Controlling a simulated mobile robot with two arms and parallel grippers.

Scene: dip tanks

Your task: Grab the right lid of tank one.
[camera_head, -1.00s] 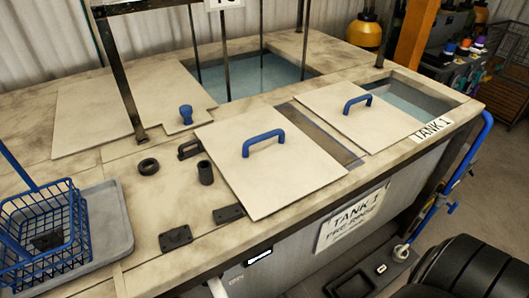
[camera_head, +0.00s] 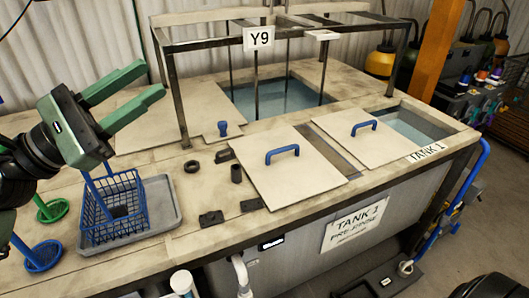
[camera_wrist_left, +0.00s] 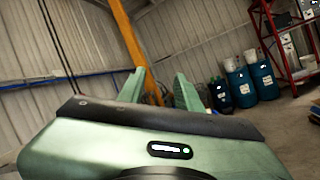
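The right lid (camera_head: 350,132) of tank one is a pale flat square with a blue arched handle (camera_head: 363,127). It lies on the tank top, with open liquid (camera_head: 410,128) showing to its right. The left lid (camera_head: 285,175) is alike, with its own blue handle (camera_head: 282,153), and a dark gap separates the two. My left gripper (camera_head: 152,79) has green fingers spread apart, with nothing between them. It is raised above the blue basket, far left of both lids. The left wrist view shows the same open fingers (camera_wrist_left: 159,76). My right gripper is out of view.
A blue wire basket (camera_head: 112,215) stands on a grey tray (camera_head: 168,215) at the left. A metal frame with a Y9 sign (camera_head: 257,38) rises over the rear tank. Small dark fittings (camera_head: 211,219) lie left of the lids. Blue drums (camera_wrist_left: 243,88) stand across the room.

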